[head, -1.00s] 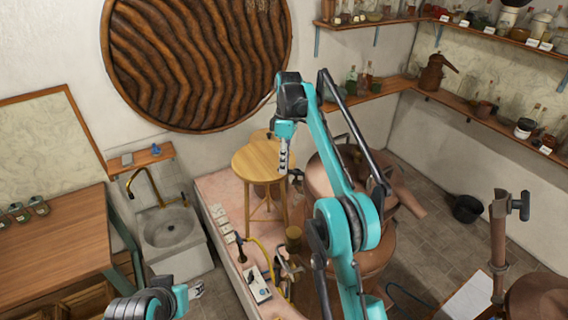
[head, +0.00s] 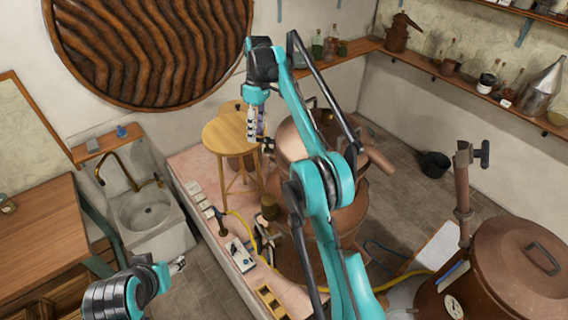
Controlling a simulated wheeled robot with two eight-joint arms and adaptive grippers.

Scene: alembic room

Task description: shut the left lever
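I cannot make out with certainty which part is the left lever. Small dark metal fittings (head: 262,238) stand on the pink ledge beside the copper still (head: 345,215), partly hidden by my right arm. A dark T-shaped handle (head: 482,153) sits on an upright copper pipe at the right. My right gripper (head: 257,138) hangs down in front of the wooden stool's seat, apart from the fittings. Its fingers are too small to judge. My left gripper (head: 178,265) is low at the left, over the floor near the sink, touching nothing that I can see.
The wooden stool (head: 228,132) stands on the pink ledge (head: 188,160). A yellow hose and a small white-topped box (head: 241,256) lie near the fittings. A sink (head: 145,210) is left, a lidded copper vessel (head: 520,250) right. Grey floor lies between sink and ledge.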

